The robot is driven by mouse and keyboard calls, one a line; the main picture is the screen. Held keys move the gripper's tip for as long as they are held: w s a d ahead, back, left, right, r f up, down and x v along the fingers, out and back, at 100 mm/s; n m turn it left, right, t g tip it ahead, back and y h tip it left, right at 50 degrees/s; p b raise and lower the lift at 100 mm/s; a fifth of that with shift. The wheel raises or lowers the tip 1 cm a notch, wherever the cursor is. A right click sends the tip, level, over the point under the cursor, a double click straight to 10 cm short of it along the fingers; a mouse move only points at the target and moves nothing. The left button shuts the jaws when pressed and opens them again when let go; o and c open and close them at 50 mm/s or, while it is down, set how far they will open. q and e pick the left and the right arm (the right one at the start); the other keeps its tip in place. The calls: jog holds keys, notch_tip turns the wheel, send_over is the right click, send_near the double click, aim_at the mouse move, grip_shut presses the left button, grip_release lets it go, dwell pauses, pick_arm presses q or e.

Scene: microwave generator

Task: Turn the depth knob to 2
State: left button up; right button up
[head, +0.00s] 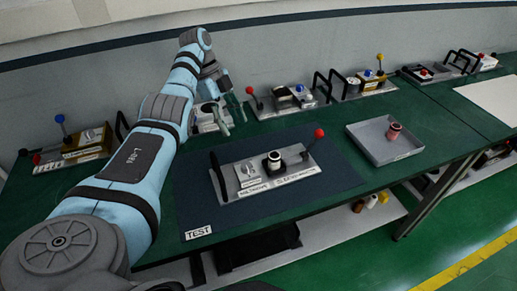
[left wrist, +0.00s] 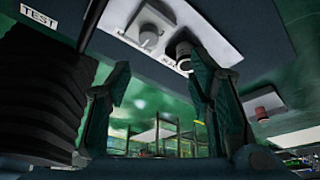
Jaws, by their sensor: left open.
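The generator panel (head: 231,184) is a grey plate on the dark blue mat, with a black handle at its left end and a red-ball lever (head: 319,133) at its right. A pale round knob (head: 249,166) and a black-and-white cylindrical knob (head: 274,162) stand on it. Labels are too small to tell which is the depth knob. In the left wrist view, the pale knob (left wrist: 148,38) and the cylindrical knob (left wrist: 184,54) show beyond the fingertips. My left gripper (head: 232,116) is open and empty, behind the panel and apart from it. My right gripper is out of view.
A grey tray (head: 367,130) with a reddish cup (head: 394,131) stands right of the mat. Several other lever and knob panels line the back of the green table. A TEST label (head: 198,232) lies at the mat's front left corner.

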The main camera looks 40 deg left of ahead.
pick_arm(q)
jog(key=b, duration=0.3)
send_over(246, 166)
jog(key=s+a, duration=0.1)
jog(key=a, duration=0.2)
jog(key=f, duration=0.7)
jog(key=shift+s+d+f, duration=0.15)
jog(key=shift+d+f, duration=0.05)
jog(key=shift+d, duration=0.05)
jog(key=f, duration=0.1)
jog(key=w+d+f, duration=0.1)
jog(key=f, duration=0.1)
jog(key=w+f, duration=0.1)
jog(key=shift+d+f, duration=0.3)
jog(key=shift+d, duration=0.1)
jog(key=shift+f, duration=0.2)
jog(key=shift+s+r, duration=0.1)
jog(key=shift+s, duration=0.1)
jog(key=shift+s+r, duration=0.1)
jog(key=shift+s, duration=0.05)
jog(key=shift+c, duration=1)
jog(key=c, duration=0.4)
grip_shut()
jog(key=shift+p, duration=0.35)
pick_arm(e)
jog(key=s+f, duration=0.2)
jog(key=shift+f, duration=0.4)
